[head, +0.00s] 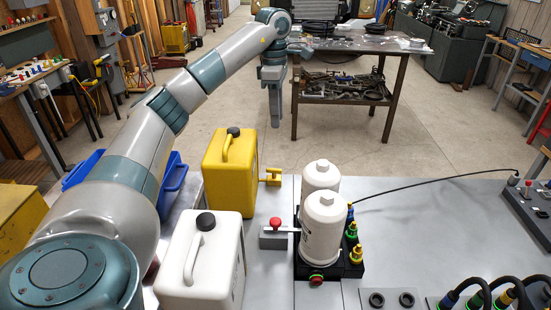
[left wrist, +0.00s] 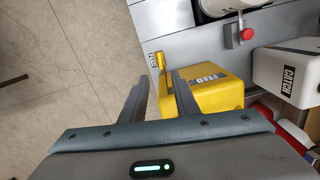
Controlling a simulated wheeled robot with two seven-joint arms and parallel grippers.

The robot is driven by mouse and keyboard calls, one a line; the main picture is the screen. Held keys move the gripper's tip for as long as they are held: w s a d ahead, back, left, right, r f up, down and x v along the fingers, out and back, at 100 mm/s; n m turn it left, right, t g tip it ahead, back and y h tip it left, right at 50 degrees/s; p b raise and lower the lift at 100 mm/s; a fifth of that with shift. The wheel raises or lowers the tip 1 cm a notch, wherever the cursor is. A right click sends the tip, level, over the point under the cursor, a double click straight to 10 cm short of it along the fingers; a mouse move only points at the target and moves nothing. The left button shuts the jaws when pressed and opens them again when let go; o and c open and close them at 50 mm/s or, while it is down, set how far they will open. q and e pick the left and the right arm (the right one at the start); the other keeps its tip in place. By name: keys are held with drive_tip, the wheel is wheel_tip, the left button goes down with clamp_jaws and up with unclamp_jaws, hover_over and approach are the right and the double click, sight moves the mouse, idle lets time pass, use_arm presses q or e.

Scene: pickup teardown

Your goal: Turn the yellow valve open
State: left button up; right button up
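A small yellow valve (head: 271,176) sits near the far edge of the grey bench, just right of the yellow jug (head: 229,171). In the left wrist view, a small yellow part (left wrist: 160,58) that looks like this valve shows just beyond the fingertips, beside the jug marked FEED (left wrist: 212,84). My left gripper (head: 275,108) hangs pointing down, above and beyond the valve. In the left wrist view its two fingers (left wrist: 159,78) are apart, with nothing between them. Whether the valve is open or closed cannot be told. My right gripper is not in view.
A white jug (head: 205,262), marked CATCH in the wrist view, stands at the near left. A red knob (head: 276,222) on a grey block and two white canisters (head: 324,222) stand right of the jugs. The right of the bench (head: 430,215) is mostly clear, crossed by a black cable.

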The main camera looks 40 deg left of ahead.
sight(274, 169)
use_arm(q)
drive_tip(key=shift+s+a+f, duration=0.2)
drive_tip(key=shift+a+f, duration=0.15)
drive_tip(key=shift+a, duration=0.05)
drive_tip(key=shift+f, duration=0.15)
wheel_tip(274, 169, down, 17)
drive_tip(key=p, duration=0.3)
idle(0.6)
clamp_jaws()
